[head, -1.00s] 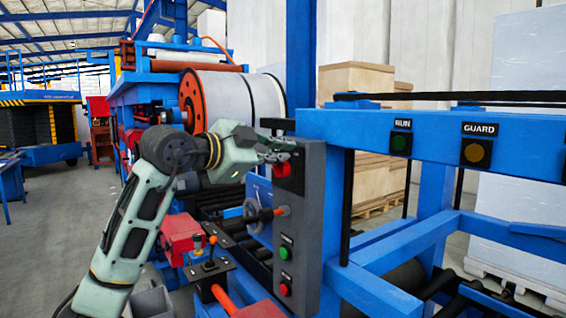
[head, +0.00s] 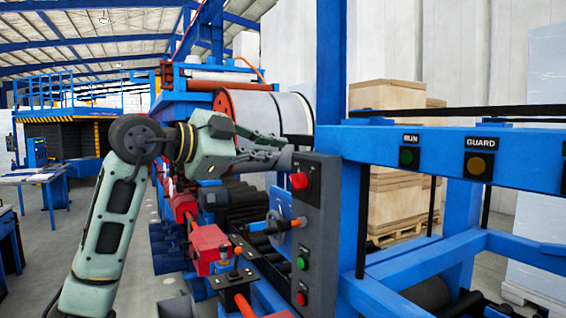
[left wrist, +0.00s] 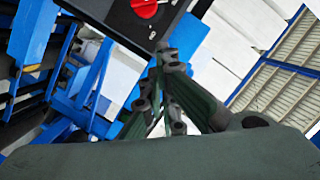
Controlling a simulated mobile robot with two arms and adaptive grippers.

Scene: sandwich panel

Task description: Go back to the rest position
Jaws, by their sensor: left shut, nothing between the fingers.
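My left gripper (head: 270,156) is shut and empty. In the head view it is level, up and left of the dark grey control box (head: 315,225), close to its upper edge. A red knob (head: 299,181) sits at the top of the box, below and right of the fingertips. In the left wrist view the closed fingers (left wrist: 165,62) point toward the dark panel with the red knob (left wrist: 145,8). I cannot tell from that view whether they touch the box, but in the head view they look clear of the knob. My right gripper is not in view.
Green (head: 302,263) and red (head: 301,299) buttons are on the box. Left of it stand a joystick box (head: 233,280) and a red block (head: 210,246). A blue frame (head: 430,150) with RUN and GUARD lights stands right. The floor at left is open.

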